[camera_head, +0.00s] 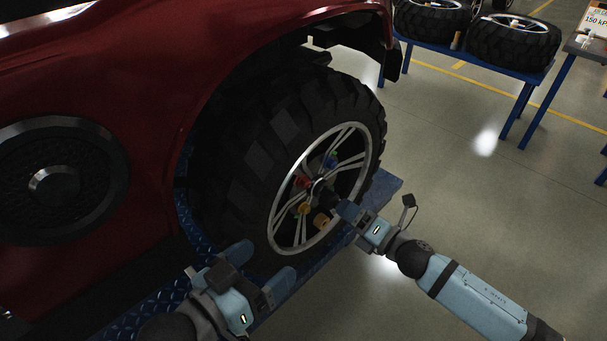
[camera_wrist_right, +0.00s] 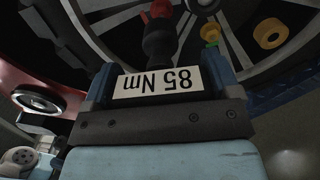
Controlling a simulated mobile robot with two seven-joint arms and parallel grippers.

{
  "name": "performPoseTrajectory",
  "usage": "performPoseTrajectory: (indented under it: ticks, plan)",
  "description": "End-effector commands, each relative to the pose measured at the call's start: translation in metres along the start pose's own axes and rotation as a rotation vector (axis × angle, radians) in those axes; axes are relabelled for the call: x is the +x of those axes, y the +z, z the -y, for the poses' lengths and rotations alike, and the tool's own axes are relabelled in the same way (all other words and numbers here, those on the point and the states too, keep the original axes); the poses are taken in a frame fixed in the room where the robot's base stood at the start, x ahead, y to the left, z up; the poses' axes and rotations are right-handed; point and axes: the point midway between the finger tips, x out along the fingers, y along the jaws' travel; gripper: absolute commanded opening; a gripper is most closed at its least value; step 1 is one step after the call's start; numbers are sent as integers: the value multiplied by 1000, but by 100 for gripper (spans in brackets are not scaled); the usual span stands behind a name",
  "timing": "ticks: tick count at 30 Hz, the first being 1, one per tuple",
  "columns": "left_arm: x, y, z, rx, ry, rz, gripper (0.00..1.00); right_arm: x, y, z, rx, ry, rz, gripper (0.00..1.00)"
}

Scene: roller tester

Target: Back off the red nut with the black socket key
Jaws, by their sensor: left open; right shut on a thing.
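The red nut (camera_head: 303,182) is on the left side of the wheel's hub; it also shows at the top of the right wrist view (camera_wrist_right: 160,9). My right gripper (camera_head: 346,210) is at the wheel face, shut on the black socket key (camera_wrist_right: 159,42), which bears a white "85 Nm" label. The key's socket end points at the red nut and overlaps it in the right wrist view; I cannot tell whether it is seated. My left gripper (camera_head: 260,268) is open and empty, low in front of the tyre.
Yellow (camera_head: 303,208), orange (camera_head: 321,220) and blue (camera_head: 330,161) nuts sit around the hub. The wheel's tyre (camera_head: 262,150) stands by a blue platform (camera_head: 385,190) under the red car body (camera_head: 90,80). A table with tyres (camera_head: 515,40) is at the back right; floor between is clear.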

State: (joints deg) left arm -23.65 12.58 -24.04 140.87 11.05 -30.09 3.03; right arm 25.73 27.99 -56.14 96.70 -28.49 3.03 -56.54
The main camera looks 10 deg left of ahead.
Motion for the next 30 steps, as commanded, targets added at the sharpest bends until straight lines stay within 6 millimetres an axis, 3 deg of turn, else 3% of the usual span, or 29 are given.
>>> performPoseTrajectory:
  ticks: [11,21,30]
  plan:
    - [0,-4,-1,0,0,0,89,0,1,-1,41,1,1,26]
    - [-4,-43,-9,0,0,0,89,0,2,-4,445,0,4,26]
    - [-4,-46,-10,0,0,0,89,0,0,1,551,2,5,26]
